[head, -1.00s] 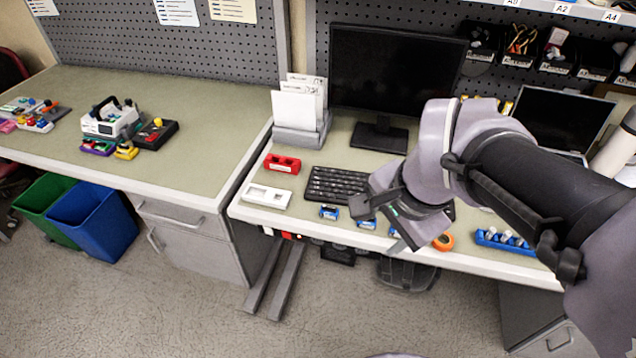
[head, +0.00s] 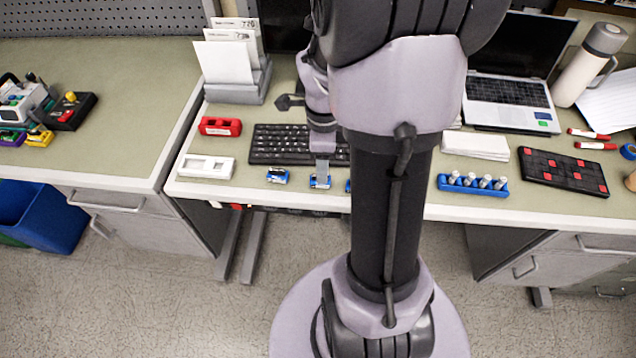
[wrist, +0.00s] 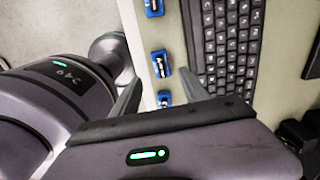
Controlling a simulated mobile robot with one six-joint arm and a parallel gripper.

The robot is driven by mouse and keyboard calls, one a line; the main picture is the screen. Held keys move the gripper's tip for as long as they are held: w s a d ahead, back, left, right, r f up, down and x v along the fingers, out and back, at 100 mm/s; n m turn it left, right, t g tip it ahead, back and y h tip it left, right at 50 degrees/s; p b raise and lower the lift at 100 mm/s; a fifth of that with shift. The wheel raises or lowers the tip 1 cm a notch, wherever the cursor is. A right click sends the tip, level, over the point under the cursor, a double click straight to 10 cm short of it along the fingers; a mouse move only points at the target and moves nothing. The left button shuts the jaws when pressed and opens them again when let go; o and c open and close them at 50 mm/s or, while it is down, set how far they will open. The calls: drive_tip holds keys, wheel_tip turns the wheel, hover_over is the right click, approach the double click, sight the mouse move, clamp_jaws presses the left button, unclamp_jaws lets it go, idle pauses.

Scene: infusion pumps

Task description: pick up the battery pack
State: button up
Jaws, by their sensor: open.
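Several small blue battery packs with pale labels lie in a row along the desk's front edge. In the head view the left pack (head: 277,176) is clear, the middle pack (head: 320,182) is just under my gripper (head: 321,168), and the right pack (head: 349,186) is mostly hidden by my arm. My wrist view shows an upper pack (wrist: 154,8), a middle pack (wrist: 161,64) and a lower pack (wrist: 164,98). My gripper (wrist: 160,77) is open and empty there, its fingertips either side of the row near the middle pack. Contact cannot be told.
A black keyboard (head: 290,145) lies just behind the packs. A white tray (head: 206,167) and a red block (head: 220,126) are to the left. A blue rack of small cylinders (head: 472,186) and a black red-marked case (head: 563,172) are to the right.

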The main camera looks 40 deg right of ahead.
drive_tip(key=f+b, duration=0.1)
drive_tip(key=f, duration=0.1)
drive_tip(key=f+b, duration=0.1)
drive_tip(key=f, duration=0.1)
drive_tip(key=f+b, duration=0.1)
drive_tip(key=f, duration=0.1)
drive_tip(key=shift+w+a+f, duration=0.1)
drive_tip(key=shift+w+f, duration=0.05)
drive_tip(key=shift+w, duration=0.2)
clamp_jaws()
